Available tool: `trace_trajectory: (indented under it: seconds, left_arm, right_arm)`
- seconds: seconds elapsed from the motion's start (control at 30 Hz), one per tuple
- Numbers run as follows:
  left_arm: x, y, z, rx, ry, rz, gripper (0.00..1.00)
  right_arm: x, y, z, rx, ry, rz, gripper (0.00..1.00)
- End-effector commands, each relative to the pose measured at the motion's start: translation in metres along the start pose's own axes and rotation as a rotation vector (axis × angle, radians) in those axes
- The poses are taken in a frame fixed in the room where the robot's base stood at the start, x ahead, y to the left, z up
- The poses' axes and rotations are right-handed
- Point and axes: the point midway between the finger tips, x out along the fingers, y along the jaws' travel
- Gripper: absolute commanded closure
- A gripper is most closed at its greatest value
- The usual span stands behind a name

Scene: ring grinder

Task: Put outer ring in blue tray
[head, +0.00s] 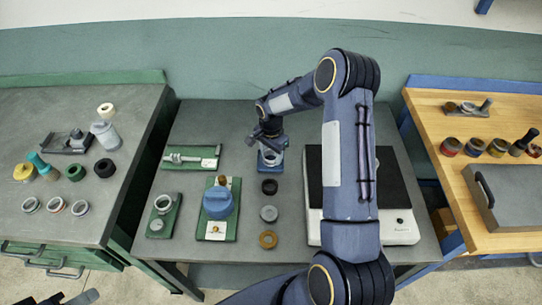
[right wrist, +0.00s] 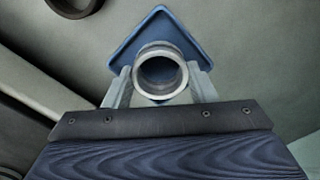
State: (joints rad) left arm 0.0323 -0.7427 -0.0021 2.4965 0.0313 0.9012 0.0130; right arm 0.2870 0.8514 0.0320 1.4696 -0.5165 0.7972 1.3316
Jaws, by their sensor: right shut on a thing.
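My right gripper (head: 268,146) is at the blue tray (head: 262,166) at the back middle of the grey table. In the right wrist view its two fingers (right wrist: 160,86) are shut on a silvery metal outer ring (right wrist: 161,50). The ring is over the blue tray (right wrist: 160,17), whose corner and side edges show behind it. I cannot tell whether the ring touches the tray floor. The gripper hides the ring in the head view. My left gripper (head: 78,298) shows only in part at the bottom left, and its opening is unclear.
A black ring (head: 269,187), a grey disc (head: 268,213) and a brass ring (head: 268,240) stand in front of the tray. Green fixtures (head: 192,158) are to the left. A black-topped plate (head: 392,185) lies right, under my arm.

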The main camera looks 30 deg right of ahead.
Motion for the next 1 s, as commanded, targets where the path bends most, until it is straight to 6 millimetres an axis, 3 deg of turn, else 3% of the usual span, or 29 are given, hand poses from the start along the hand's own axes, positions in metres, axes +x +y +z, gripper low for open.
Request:
trace_trajectory:
  seconds: [0.4, 0.43, 0.5, 0.77, 0.9, 1.0]
  left_arm:
    - [0.006, -0.003, 0.003, 0.0, 0.0, 0.0, 0.66]
    - [0.005, -0.002, 0.002, 0.0, 0.0, 0.0, 0.66]
    - [0.004, -0.002, 0.002, 0.0, 0.0, 0.0, 0.66]
    - [0.003, -0.002, 0.002, 0.0, 0.0, 0.0, 0.66]
    - [0.002, -0.001, 0.001, 0.0, 0.001, 0.0, 0.66]
    - [0.006, -0.003, 0.003, 0.0, 0.0, 0.0, 0.66]
  right_arm:
    - [0.007, -0.001, 0.0, 0.0, 0.002, -0.003, 0.76]
    - [0.006, -0.001, 0.0, 0.0, 0.002, -0.003, 0.46]
    - [0.005, -0.001, 0.0, 0.0, 0.002, -0.003, 0.4]
    - [0.004, -0.001, 0.0, 0.0, 0.002, -0.003, 0.4]
    - [-0.004, -0.001, -0.001, 0.0, 0.004, -0.005, 0.4]
    - [-0.022, -0.002, -0.001, 0.0, 0.006, -0.008, 0.4]
